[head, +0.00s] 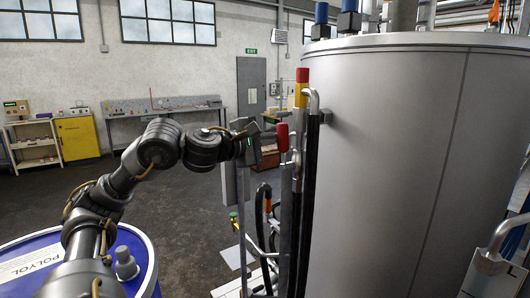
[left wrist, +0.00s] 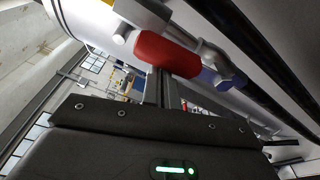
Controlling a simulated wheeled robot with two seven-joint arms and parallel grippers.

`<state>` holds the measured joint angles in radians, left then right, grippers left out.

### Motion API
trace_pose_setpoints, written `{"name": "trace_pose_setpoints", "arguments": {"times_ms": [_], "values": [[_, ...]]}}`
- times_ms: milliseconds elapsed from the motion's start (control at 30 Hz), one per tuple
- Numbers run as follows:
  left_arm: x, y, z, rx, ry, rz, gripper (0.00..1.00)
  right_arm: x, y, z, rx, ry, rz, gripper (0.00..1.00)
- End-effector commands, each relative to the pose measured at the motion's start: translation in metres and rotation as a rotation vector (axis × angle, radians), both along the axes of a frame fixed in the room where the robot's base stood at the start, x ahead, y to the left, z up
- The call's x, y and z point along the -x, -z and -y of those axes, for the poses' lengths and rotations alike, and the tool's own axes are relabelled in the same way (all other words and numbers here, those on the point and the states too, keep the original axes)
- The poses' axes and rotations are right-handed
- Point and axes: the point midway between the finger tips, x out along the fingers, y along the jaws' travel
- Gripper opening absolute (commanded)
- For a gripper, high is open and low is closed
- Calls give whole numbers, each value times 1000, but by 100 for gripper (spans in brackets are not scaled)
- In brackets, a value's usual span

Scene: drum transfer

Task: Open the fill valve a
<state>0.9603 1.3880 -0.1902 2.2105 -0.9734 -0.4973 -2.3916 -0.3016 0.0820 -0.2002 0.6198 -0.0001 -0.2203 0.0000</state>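A valve with a red handle (head: 282,138) is mounted on pipework in front of the big grey tank. The red handle (left wrist: 165,52) also shows large in the left wrist view, on a metal valve body (left wrist: 214,66). My left gripper (head: 264,133) is just left of the handle, pointing at it. In the left wrist view its dark fingers (left wrist: 160,88) reach up to the handle's lower edge. I cannot tell whether they touch it or how far they are apart. My right gripper is in neither view.
The grey tank (head: 400,150) fills the right side. A pipe with a red and yellow top (head: 301,88) stands against it, with black hoses (head: 265,225) below. A blue drum (head: 140,255) marked POLYOL stands at lower left. Open floor (head: 190,220) lies between.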

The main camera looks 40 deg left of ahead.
Motion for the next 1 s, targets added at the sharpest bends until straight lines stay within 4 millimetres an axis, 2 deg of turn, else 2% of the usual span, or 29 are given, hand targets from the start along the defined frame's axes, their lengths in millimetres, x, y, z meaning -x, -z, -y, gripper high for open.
{"name": "trace_pose_setpoints", "arguments": {"times_ms": [233, 767, 867, 1000], "values": [[1, -4, 6, 4, 5, 5, 0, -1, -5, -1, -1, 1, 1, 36], [1, -3, 7, 4, 4, 4, 0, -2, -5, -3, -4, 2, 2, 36], [0, -1, 3, 4, 2, 4, 0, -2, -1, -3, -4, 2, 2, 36], [-3, 4, -15, 7, -6, 3, 0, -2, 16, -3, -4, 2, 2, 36]]}}
